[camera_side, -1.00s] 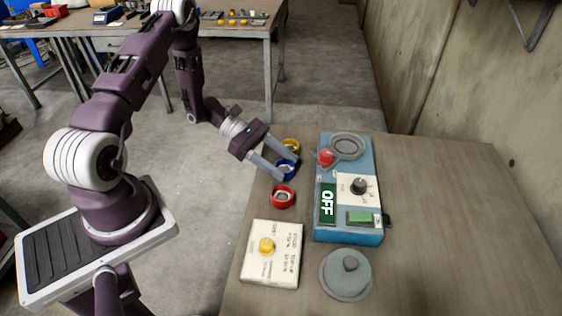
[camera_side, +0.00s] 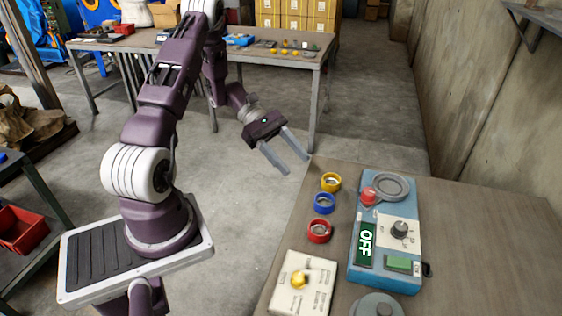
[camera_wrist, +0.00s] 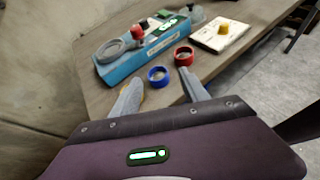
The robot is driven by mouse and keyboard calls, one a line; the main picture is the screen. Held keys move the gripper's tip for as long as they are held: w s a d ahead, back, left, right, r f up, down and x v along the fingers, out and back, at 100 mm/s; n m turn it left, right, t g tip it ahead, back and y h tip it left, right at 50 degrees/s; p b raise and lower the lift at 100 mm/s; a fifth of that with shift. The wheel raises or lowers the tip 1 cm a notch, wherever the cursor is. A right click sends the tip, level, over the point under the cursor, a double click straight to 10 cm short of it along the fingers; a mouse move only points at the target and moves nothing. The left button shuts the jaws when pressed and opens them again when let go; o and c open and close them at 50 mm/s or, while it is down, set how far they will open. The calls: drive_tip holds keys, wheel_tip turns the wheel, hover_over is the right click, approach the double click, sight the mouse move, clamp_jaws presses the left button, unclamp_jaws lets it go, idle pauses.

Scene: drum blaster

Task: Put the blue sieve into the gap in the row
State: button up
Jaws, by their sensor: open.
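The blue sieve (camera_side: 324,210) rests on the table between the yellow sieve (camera_side: 331,188) and the red sieve (camera_side: 319,239), in one row with small spaces between them. My gripper (camera_side: 297,165) is open and empty, raised off the table's left edge and apart from the sieves. In the wrist view, the blue sieve (camera_wrist: 158,84) shows beyond my open fingers (camera_wrist: 160,77), with the red sieve (camera_wrist: 184,63) next to it. The yellow sieve is mostly hidden behind a finger there.
A blue machine (camera_side: 384,272) with an OFF display stands right of the row. The table's right side is clear.

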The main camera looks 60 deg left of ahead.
drive_tip(key=s+d+r+m+g+y, duration=0.2)
drive_tip(key=d+r+m+g+y, duration=0.15)
drive_tip(key=d+r+m, duration=0.45)
drive_tip(key=s+d+r+m+t+y, duration=0.2)
drive_tip(key=s+d+r+m+y, duration=0.1)
drive_tip(key=s+r+m, duration=0.3)
drive_tip(key=s+d+r+m+t+y, duration=0.3)
drive_tip(key=s+r+m+y, duration=0.2)
drive_tip(key=s, duration=0.4)
drive_tip(key=shift+s+d+r+m+y, duration=0.25)
drive_tip(key=shift+r+m+y, duration=0.15)
drive_tip(key=shift+m, duration=0.5)
